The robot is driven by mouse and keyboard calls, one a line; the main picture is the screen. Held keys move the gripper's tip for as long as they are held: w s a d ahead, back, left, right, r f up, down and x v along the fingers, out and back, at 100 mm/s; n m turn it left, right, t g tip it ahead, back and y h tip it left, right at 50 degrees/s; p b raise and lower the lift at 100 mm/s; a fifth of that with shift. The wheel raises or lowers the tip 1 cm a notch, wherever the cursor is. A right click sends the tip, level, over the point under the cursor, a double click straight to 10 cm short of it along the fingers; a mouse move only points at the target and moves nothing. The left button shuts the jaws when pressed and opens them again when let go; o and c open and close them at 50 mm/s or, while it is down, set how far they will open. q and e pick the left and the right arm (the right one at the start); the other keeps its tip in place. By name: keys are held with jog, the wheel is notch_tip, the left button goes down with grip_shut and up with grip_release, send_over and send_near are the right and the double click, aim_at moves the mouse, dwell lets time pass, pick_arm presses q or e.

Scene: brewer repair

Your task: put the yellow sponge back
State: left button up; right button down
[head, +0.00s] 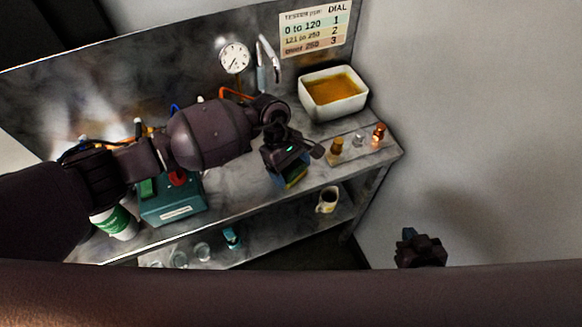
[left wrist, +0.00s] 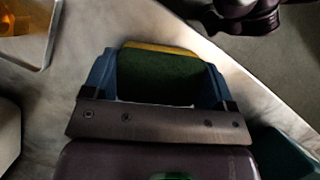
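The yellow sponge (left wrist: 160,75) has a dark green face and a yellow edge. It fills the gap between the two blue fingers of my left gripper (left wrist: 158,68) in the left wrist view. The gripper hides most of the sponge there. My right gripper (head: 420,248) is dark and small at the lower right, away from the counter; its fingers are not clear.
A white basin (head: 309,95) of amber liquid stands at the counter's back right. A teal box (head: 173,207) and a white-green cup (head: 113,222) stand left. A mug (head: 327,201) sits on the lower shelf.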

pick_arm(q)
jog(key=o, duration=0.4)
jog(key=shift+c, duration=0.2)
pick_arm(e)
jog(key=shift+w+r, duration=0.2)
pick_arm(q)
jog(key=shift+r, duration=0.1)
jog(key=shift+r+p, duration=0.15)
jog(key=shift+p, duration=0.2)
jog(key=b+v, duration=0.2)
jog(key=v, duration=1)
pick_arm(e)
jog(key=shift+w+f, duration=0.2)
jog(key=shift+f, duration=0.3)
jog(key=shift+s+f, duration=0.1)
jog(key=shift+f, duration=0.05)
